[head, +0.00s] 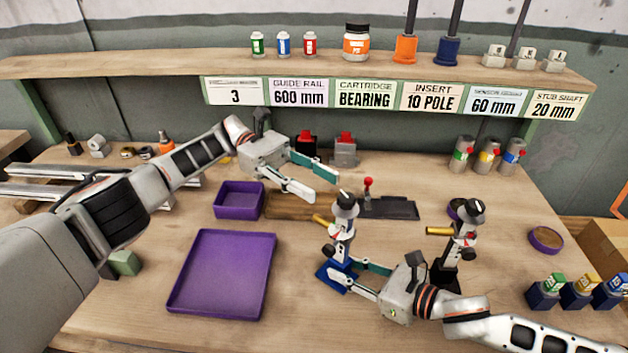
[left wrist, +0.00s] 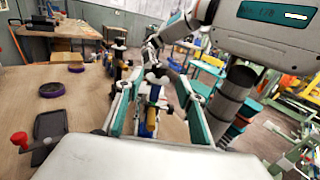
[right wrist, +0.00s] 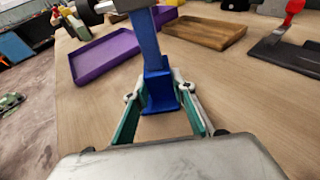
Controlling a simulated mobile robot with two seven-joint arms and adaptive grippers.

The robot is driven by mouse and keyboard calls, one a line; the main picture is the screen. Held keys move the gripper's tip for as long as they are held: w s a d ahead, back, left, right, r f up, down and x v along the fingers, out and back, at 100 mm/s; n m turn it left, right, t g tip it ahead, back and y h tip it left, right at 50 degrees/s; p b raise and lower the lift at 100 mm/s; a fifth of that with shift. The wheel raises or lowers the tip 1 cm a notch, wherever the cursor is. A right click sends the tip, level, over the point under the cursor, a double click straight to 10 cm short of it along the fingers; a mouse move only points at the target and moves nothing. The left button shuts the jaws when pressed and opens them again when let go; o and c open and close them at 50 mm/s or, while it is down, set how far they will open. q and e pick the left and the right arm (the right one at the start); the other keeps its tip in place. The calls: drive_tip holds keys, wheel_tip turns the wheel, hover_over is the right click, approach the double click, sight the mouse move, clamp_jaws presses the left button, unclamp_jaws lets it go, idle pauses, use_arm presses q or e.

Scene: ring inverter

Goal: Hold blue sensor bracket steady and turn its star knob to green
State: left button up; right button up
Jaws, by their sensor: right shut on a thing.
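The blue sensor bracket stands upright on the bench, its blue base (head: 330,277) low in the head view. Its blue post also shows in the right wrist view (right wrist: 150,45). A dark star knob (head: 346,200) sits on top, and a yellow rod sticks out to the left below it. My right gripper (head: 335,270) is shut on the bracket low down, one finger on each side. My left gripper (head: 325,188) is open and empty, its fingertips just above and left of the knob. In the left wrist view the knob (left wrist: 157,76) shows between the spread fingers.
A similar black bracket (head: 447,277) with a yellow rod stands to the right. A purple tray (head: 222,272) and a smaller purple bin (head: 239,199) lie left. A dark plate (head: 388,208) with a red-topped lever lies behind. Several small bottles stand at the right.

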drive_tip(key=o, duration=1.2)
